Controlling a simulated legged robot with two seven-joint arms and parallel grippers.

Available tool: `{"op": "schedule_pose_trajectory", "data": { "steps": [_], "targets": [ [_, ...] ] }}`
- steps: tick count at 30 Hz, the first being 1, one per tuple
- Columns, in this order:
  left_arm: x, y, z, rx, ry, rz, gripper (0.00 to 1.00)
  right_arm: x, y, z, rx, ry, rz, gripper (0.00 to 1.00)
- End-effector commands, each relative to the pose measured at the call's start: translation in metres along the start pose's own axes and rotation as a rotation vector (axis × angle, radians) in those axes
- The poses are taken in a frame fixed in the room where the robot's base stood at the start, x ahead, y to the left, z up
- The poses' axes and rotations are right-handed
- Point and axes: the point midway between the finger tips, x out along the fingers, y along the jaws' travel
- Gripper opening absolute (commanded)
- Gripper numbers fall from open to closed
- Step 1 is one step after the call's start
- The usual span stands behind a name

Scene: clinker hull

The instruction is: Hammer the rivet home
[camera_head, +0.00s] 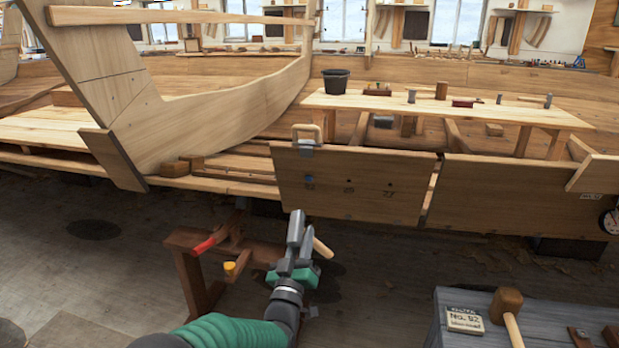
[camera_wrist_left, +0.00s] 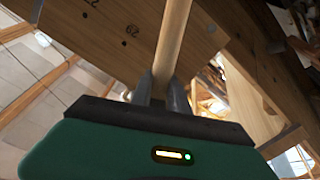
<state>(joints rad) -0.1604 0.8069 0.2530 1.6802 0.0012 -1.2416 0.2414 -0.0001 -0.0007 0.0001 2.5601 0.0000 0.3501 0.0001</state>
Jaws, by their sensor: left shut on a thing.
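My left gripper (camera_head: 301,226) is in front of and below the hull's plank panel (camera_head: 352,205), apart from it in the head view. It is shut on a pale wooden handle (camera_head: 322,248), which sticks out to the right of the fingers. In the left wrist view the handle (camera_wrist_left: 173,45) runs up from between the two grey fingers. I cannot make out a hammer head. The panel carries a small blue spot (camera_head: 309,180) and dark marks to its right; I cannot tell which is the rivet. My right gripper is not in view.
A clamp with a wooden handle (camera_head: 306,133) sits on the panel's top edge. A trestle with a red-handled tool (camera_head: 203,246) stands left of my gripper. A wooden mallet (camera_head: 508,299) lies on the grey bench (camera_head: 475,335) at bottom right. A plank table (camera_head: 340,103) stands behind the panel.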

Motion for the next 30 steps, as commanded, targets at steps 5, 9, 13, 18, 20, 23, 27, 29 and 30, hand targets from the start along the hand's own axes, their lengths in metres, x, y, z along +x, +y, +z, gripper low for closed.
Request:
{"op": "schedule_pose_trajectory", "data": {
  "steps": [5, 9, 13, 18, 20, 23, 27, 29, 30],
  "targets": [
    [0.004, -0.001, -0.002, 0.000, 0.008, 0.001, 0.00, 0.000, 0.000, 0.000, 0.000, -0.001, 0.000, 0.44],
    [0.004, 0.000, -0.002, 0.000, 0.008, 0.002, 0.00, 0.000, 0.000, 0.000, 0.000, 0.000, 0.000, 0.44],
    [0.009, 0.002, -0.007, 0.000, -0.011, 0.002, 0.00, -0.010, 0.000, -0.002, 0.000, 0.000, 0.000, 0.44],
    [0.023, 0.003, -0.012, 0.001, -0.091, 0.005, 0.00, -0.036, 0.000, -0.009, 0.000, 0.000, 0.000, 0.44],
    [0.026, 0.002, -0.011, 0.000, -0.117, 0.006, 0.00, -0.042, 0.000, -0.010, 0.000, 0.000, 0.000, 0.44],
    [0.029, 0.001, -0.008, 0.000, -0.146, 0.007, 0.00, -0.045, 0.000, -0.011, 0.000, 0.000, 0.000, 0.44],
    [0.029, -0.001, -0.005, 0.000, -0.154, 0.008, 0.00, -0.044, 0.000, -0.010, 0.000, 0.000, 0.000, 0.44],
    [0.029, -0.001, -0.004, 0.000, -0.154, 0.008, 0.00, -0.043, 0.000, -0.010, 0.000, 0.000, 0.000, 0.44],
    [0.029, -0.001, -0.005, 0.000, -0.154, 0.008, 0.00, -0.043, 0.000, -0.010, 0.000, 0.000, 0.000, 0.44]
  ]
}}
